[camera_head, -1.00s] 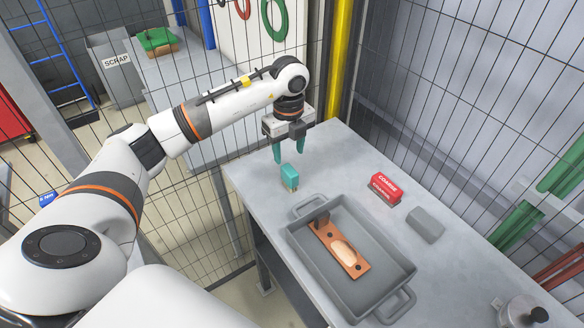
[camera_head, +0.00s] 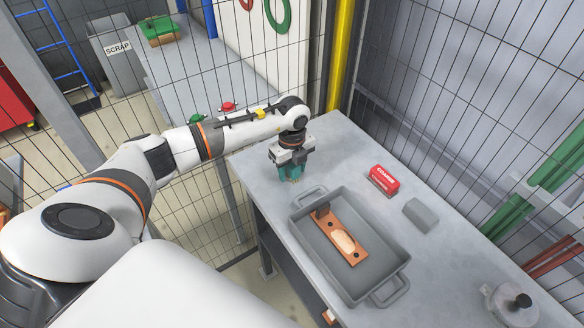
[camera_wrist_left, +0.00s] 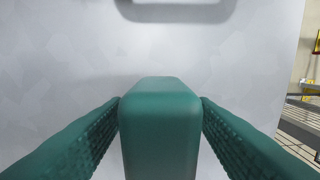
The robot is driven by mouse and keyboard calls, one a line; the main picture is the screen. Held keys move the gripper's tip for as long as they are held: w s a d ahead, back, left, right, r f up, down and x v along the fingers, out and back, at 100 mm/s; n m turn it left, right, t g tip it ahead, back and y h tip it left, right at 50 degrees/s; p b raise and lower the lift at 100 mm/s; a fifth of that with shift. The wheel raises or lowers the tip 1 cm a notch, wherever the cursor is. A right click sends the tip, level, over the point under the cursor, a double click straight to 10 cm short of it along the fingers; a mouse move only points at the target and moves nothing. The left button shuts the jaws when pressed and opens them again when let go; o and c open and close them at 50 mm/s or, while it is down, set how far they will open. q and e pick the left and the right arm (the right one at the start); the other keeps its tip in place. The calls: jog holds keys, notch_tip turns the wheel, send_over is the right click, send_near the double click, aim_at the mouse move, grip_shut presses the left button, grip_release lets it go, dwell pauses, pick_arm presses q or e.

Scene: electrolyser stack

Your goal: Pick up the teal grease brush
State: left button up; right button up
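The teal grease brush (camera_head: 290,172) stands upright on the grey table (camera_head: 345,150), near its back left corner. My left gripper (camera_head: 291,174) points down over it, with a teal finger on either side. In the left wrist view the brush's block-shaped teal handle (camera_wrist_left: 160,125) fills the space between the two ribbed fingers, with no gap visible at either side. The gripper looks shut on it. The bristles are hidden in the wrist view; a pale bit of the lower end shows in the head view. My right gripper is not in view.
A grey tray (camera_head: 373,290) holding a copper-coloured plate (camera_head: 335,236) sits in front of the brush. A red box (camera_head: 383,181) and a grey block (camera_head: 421,215) lie to the right. A metal pot (camera_head: 510,302) stands at lower right. Wire mesh fencing (camera_head: 470,110) borders the table.

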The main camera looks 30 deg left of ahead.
pick_arm(q)
jog(key=c, duration=1)
